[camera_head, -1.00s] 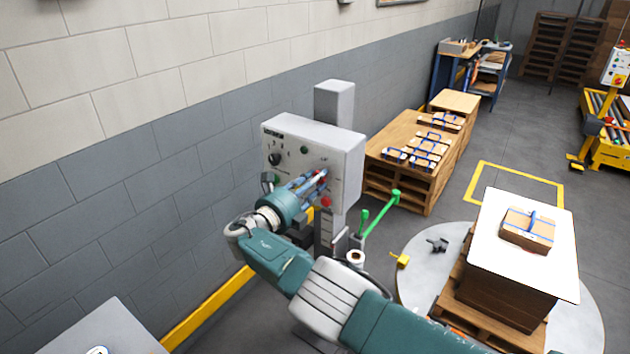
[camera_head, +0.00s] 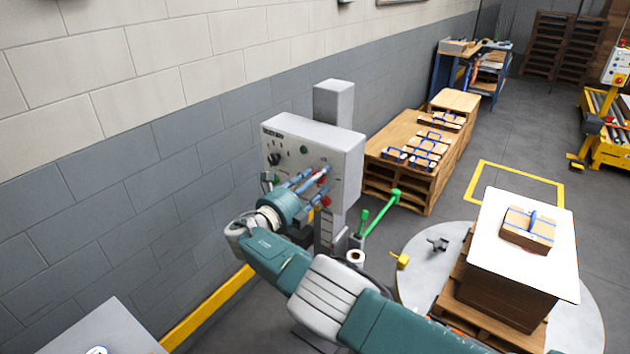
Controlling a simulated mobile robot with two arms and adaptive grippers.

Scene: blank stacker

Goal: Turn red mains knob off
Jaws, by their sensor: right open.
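The grey control box (camera_head: 335,150) stands on a post near the wall, its front panel facing left and toward me. A black knob (camera_head: 275,159) and a green button sit on the panel's upper part. A red part (camera_head: 322,173) shows between the fingers of my right gripper (camera_head: 314,180); I take it for the red mains knob, mostly hidden. The gripper is open, its fingers at the panel on either side of the red part. Whether they touch it cannot be told. A red button (camera_head: 326,202) sits lower on the panel. My left gripper is not in view.
A green lever (camera_head: 381,212) stands just right of the box. A turntable (camera_head: 418,262) carries a pallet stack with a white sheet (camera_head: 490,235) and a carton. Wooden pallets (camera_head: 400,180) with blue-handled boxes stand behind. The block wall (camera_head: 140,190) is close on the left.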

